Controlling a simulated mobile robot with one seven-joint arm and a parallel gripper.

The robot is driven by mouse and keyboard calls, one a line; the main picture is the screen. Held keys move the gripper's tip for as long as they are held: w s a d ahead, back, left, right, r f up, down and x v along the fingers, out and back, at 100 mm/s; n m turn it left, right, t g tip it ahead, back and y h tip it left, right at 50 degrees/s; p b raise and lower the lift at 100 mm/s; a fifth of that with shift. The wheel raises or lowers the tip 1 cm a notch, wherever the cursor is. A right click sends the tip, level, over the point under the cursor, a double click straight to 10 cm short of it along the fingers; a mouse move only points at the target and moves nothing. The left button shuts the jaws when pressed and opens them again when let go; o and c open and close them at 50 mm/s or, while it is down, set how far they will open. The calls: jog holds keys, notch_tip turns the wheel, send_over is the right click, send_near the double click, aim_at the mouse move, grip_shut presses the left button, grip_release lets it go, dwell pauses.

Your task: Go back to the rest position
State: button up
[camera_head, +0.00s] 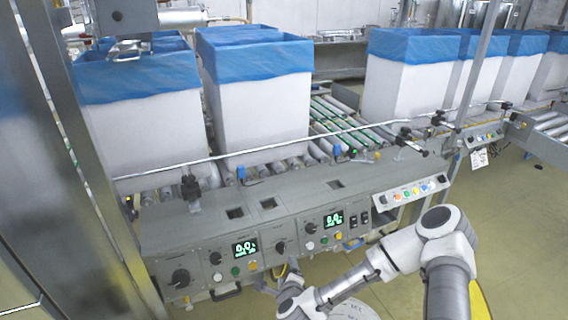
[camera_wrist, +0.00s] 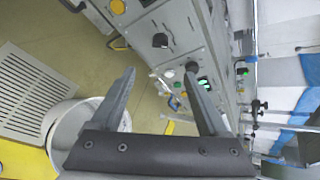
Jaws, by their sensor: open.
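My gripper (camera_wrist: 162,98) shows in the wrist view with its two fingers spread wide apart and nothing between them. Beyond the fingers are the grey control panel (camera_wrist: 180,30) and the floor. In the head view my arm reaches from the lower right toward the panel's lower front. The control panel (camera_head: 290,205) has knobs, buttons and two lit green displays. I see no contact between the gripper and the panel.
White boxes with blue liners (camera_head: 255,100) stand on the roller conveyor (camera_head: 335,120) behind the panel. A metal post (camera_head: 75,150) rises at the left. A floor grate (camera_wrist: 35,90) and a white round container (camera_wrist: 70,122) lie near the gripper. Open floor (camera_head: 510,220) is at right.

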jog(key=s+d+r+n+g+y, duration=0.1)
jog(key=s+d+r+n+g, duration=0.15)
jog(key=r+n, duration=0.7)
jog(key=s+d+r+n+g, duration=0.1)
jog(key=d+r+n+g, duration=0.15)
jog(key=r+n, duration=0.65)
jog(key=s+d+r+n+g+h, duration=0.15)
jog(key=s+d+r, duration=0.25)
jog(key=s+r, duration=0.6)
jog(key=s+d+r+n, duration=0.35)
jog(key=s+r, duration=0.45)
jog(key=s, duration=0.4)
notch_tip(320, 180, up, 14)
jog(key=p, duration=1.3)
jog(key=shift+s+m+p, duration=0.25)
jog(key=shift+m+p, duration=0.05)
jog(key=shift+m, duration=0.05)
